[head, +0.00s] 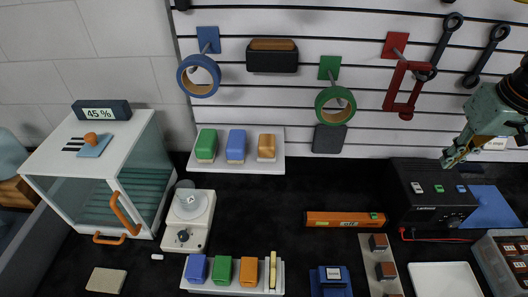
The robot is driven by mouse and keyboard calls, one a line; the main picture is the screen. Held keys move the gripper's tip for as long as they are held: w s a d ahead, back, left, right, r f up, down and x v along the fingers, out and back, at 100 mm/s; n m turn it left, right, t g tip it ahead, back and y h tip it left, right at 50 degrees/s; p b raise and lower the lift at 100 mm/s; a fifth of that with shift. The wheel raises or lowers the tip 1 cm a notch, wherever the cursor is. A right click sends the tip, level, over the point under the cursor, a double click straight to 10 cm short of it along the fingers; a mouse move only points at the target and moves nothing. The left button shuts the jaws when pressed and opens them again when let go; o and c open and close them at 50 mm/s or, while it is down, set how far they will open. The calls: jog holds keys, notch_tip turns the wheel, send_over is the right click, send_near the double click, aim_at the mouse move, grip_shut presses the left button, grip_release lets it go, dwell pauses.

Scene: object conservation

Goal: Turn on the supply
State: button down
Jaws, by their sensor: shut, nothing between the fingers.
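The supply looks like the black box (412,208) at the right of the bench. White, green and blue squares show on its upper face, with a pale label below them. A red lead runs from its front along the bench. My gripper (447,161) comes in from the right edge, shut and empty, with its tips over the back part of the box. I cannot tell the exact gap between the tips and the box. The arm hides part of the wall behind it.
A white tray (446,280) and a clear bin (503,262) stand in front. Tools hang on the slatted wall. A glass cabinet (95,170) is far left.

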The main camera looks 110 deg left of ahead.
jog(key=shift+s+a+r, duration=0.15)
jog(key=shift+s+r, duration=0.05)
jog(key=shift+s, duration=0.15)
jog(key=p, duration=0.1)
send_over(418, 189)
jog(key=f, duration=1.1)
jog(key=shift+w+d+f, duration=0.1)
jog(key=shift+d+f, duration=0.25)
jog(key=shift+d, duration=0.05)
jog(key=shift+w+d+f, duration=0.1)
jog(key=shift+d+f, duration=0.05)
jog(key=shift+f, duration=1)
jog(key=shift+f, duration=0.15)
jog(key=shift+d+f+b, duration=0.15)
jog(key=shift+f+b, duration=0.25)
jog(key=shift+b, duration=0.4)
jog(key=shift+r, duration=0.1)
jog(key=shift+a+r, duration=0.2)
jog(key=shift+a, duration=0.15)
